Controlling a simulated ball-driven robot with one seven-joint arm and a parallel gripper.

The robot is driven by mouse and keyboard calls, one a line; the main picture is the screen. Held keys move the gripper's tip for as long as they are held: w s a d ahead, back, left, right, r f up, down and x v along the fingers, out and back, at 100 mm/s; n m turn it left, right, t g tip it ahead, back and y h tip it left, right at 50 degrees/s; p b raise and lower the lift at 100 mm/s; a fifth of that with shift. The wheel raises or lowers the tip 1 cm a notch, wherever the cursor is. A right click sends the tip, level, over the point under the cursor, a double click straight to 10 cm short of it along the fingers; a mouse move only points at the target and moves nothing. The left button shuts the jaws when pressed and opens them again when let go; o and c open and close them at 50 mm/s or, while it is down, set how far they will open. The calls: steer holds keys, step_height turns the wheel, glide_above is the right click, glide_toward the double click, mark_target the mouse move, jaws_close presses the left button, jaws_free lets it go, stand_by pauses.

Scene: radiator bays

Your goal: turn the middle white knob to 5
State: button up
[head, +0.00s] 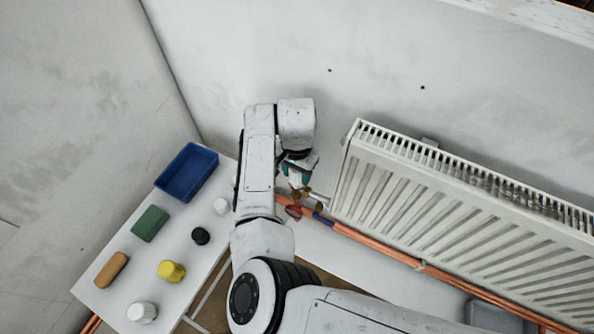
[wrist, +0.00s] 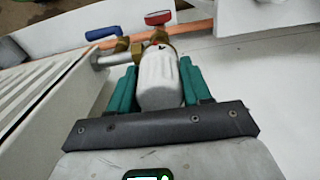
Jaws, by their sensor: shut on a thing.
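A white radiator knob (wrist: 159,82) sits on a brass valve (wrist: 163,33) in the wrist view. My gripper (wrist: 158,76) has its green fingers on both sides of this knob and is shut on it. Small red and dark marks show at the knob's far end; I cannot read a number. In the head view my gripper (head: 298,172) is at the radiator's left end, above the brass fittings (head: 308,194), and mostly hides the knob. No other radiator's knob shows, so I cannot tell whether this is the middle one.
The white radiator (head: 440,205) stands close to the right. Copper pipes (head: 375,245) run below it, with a red handle (wrist: 158,17) and a blue handle (wrist: 103,33) near the valve. A white table (head: 190,255) at left holds a blue tray (head: 163,183) and several small objects.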

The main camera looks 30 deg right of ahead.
steer(key=n, duration=1)
steer(key=shift+n, duration=1.5)
steer(key=o, duration=1.1)
steer(key=shift+c, duration=0.2)
steer(key=shift+r, duration=0.15)
step_height(320, 180, up, 10)
steer(key=shift+w+f, duration=0.1)
steer(key=shift+f, duration=0.1)
steer(key=shift+r, duration=0.5)
steer(key=shift+f, duration=0.1)
